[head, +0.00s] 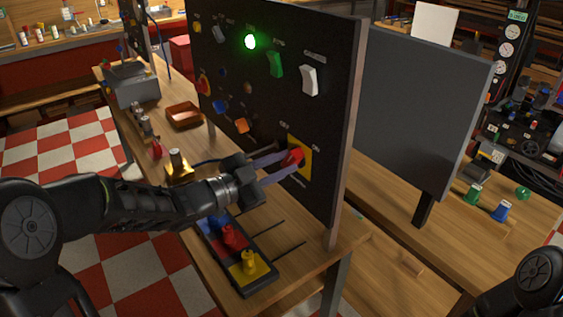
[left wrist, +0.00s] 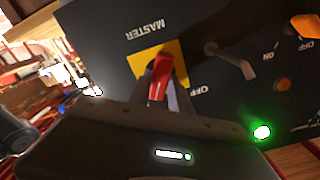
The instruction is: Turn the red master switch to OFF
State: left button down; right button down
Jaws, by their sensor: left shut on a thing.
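The red master switch (head: 292,158) sits on a yellow plate (head: 305,149) low on the right side of the upright black panel (head: 335,110). My left gripper (head: 285,163) reaches in from the left and is shut on the red switch. In the left wrist view, the red switch (left wrist: 160,76) stands between the two fingers in front of the yellow plate (left wrist: 146,62), with the word MASTER printed upside down beside it. The fingers hide part of the switch and plate. My right gripper is not in view; only part of my right arm shows at the lower right.
A lit green lamp (head: 250,41), green rocker (head: 275,64) and white rocker (head: 310,80) are higher on the panel. A grey lever (left wrist: 230,60) is beside the master plate. A tray of coloured pieces (head: 262,283) lies on the bench below my left arm.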

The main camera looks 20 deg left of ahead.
pick_arm(q)
jog(key=n+p, duration=0.2)
jog(key=n, duration=0.2)
jog(key=shift+r, duration=0.1)
jog(key=n+p, duration=0.2)
jog(key=n, duration=0.2)
jog(key=n+p, duration=0.2)
jog(key=n, duration=0.2)
jog(key=shift+n+p, duration=0.3)
jog(key=shift+p, duration=0.1)
jog(key=shift+n+p, duration=0.8)
jog(key=shift+n, duration=0.6)
jog(key=c, duration=1.2)
grip_release()
jog(key=shift+a, duration=0.1)
